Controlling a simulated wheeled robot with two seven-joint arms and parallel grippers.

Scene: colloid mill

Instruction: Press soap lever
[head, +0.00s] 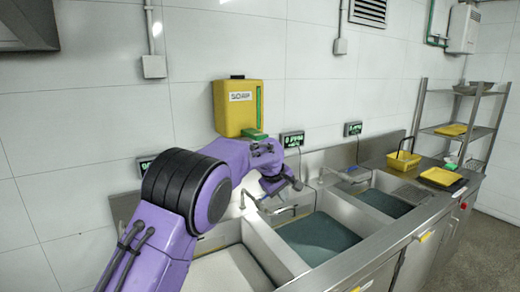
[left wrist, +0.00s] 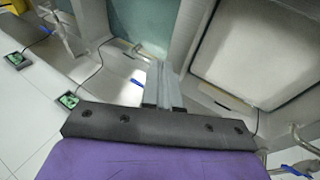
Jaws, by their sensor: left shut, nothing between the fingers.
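The yellow soap dispenser (head: 234,118) is fixed to the tiled wall in the head view, with a green strip on its right side. Its green lever (head: 254,133) sticks out at the bottom front. My purple left arm passes just below and in front of it. My left gripper (head: 296,184) is to the right of the lever and lower, above the sinks, pointing down and to the right. In the left wrist view the two fingers (left wrist: 163,84) are together, with nothing between them. The dispenser does not show in that view. My right gripper is not in view.
Steel sinks run along the wall, with a middle basin (head: 318,240) and a right basin (head: 386,204). Taps (head: 270,206) stand behind them, close to my gripper. Small digital displays (head: 292,139) hang on the wall. A yellow basket (head: 404,160) stands on the counter at right.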

